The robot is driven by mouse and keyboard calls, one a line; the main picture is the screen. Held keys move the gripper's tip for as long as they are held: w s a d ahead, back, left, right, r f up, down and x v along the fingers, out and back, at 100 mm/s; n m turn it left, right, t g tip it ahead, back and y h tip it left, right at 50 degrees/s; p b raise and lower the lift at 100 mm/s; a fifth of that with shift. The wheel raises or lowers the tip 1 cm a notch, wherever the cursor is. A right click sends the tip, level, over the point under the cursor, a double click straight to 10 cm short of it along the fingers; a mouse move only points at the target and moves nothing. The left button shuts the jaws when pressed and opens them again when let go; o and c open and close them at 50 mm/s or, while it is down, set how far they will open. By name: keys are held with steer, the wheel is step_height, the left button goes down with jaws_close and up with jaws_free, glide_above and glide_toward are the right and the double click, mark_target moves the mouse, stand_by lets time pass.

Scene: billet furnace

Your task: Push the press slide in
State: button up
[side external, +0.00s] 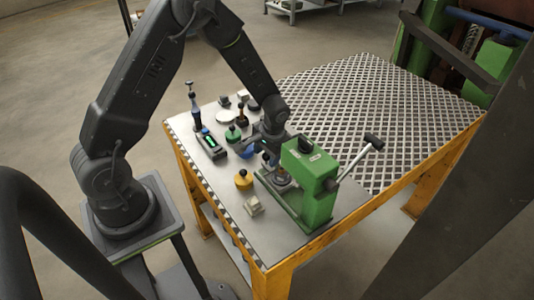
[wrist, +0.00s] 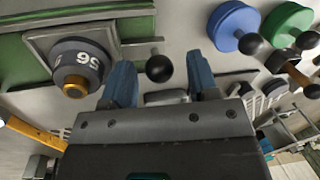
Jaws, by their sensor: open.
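The green press (side external: 318,190) stands at the front right of the table, with its lever (side external: 355,158) tilted up to the right. In the wrist view its green base (wrist: 20,62) carries the grey slide plate (wrist: 122,30). A dark round piece with white digits (wrist: 84,58) and a brass-coloured end sits on that plate. A black ball knob (wrist: 158,68) shows beside the plate, between my fingers in the picture; I cannot tell whether they touch it. My gripper (wrist: 161,77) is open, with blue fingertips. In the side view my gripper (side external: 268,152) is low beside the press, partly hidden by it.
A yellow knobbed piece (side external: 243,180) and a pale block (side external: 253,207) stand left of the press. A blue knobbed piece (wrist: 233,27) and a green one (wrist: 287,20) are near my gripper. A dark device with a green display (side external: 212,146) lies farther left. The grated tabletop (side external: 370,110) is clear.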

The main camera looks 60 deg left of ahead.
mark_target(274, 168)
step_height(274, 168, up, 14)
steer(key=d, duration=0.2)
steer(key=shift+w+d+f, duration=0.25)
steer(key=shift+d, duration=0.05)
steer(key=shift+w, duration=0.1)
steer(key=w+a+f+g+h, duration=0.1)
steer(key=w+g, duration=0.3)
steer(key=w, duration=0.1)
steer(key=x, duration=1.3)
steer(key=shift+s+a+f, duration=0.2)
steer(key=shift+f, duration=0.1)
steer(key=shift+c, duration=0.4)
jaws_close()
